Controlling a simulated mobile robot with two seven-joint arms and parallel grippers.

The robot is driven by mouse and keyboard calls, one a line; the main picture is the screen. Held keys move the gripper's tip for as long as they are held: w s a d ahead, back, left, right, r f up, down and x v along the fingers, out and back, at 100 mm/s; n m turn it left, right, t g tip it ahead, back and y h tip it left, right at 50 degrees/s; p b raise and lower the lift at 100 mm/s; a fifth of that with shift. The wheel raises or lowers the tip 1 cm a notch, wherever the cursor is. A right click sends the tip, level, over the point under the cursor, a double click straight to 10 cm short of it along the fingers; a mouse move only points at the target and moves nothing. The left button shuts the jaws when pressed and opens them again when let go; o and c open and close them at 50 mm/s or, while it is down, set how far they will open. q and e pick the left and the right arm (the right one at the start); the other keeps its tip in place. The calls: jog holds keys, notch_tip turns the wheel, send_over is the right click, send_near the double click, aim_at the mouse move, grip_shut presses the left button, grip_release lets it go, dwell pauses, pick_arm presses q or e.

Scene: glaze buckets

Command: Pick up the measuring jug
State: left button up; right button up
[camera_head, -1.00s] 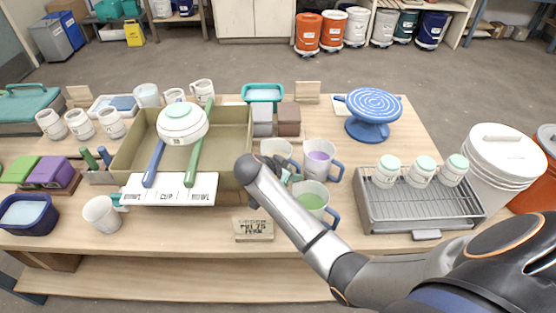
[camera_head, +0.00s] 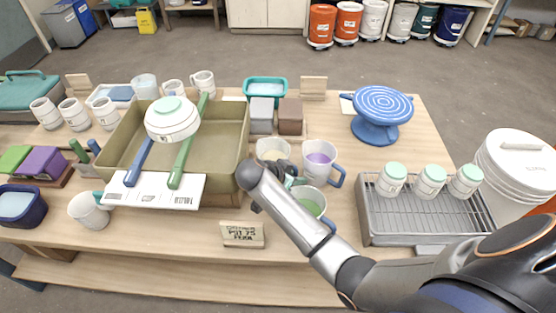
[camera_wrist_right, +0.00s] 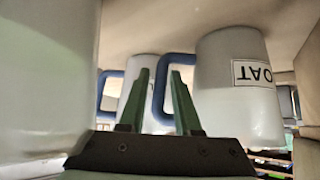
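Three white jugs with blue handles stand at the table's middle: one with cream contents (camera_head: 272,147), one with purple (camera_head: 335,172) and one with green (camera_head: 319,192). The green one is partly hidden behind my right arm. My right gripper (camera_head: 291,182) is low among them, its green fingers mostly hidden in the head view. In the right wrist view its fingers (camera_wrist_right: 160,78) are apart. A blue handle of a jug labelled "OAT" (camera_wrist_right: 235,105), upside down, shows between and behind them. A blurred white jug (camera_wrist_right: 45,80) stands very close at left. My left gripper is out of view.
A wire rack (camera_head: 425,215) with several lidded jars is at right, a blue turntable (camera_head: 378,125) behind. A small sign (camera_head: 242,236) stands at the front.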

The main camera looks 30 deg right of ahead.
grip_shut()
jog(key=shift+s+f, duration=0.1)
dwell(1.3)
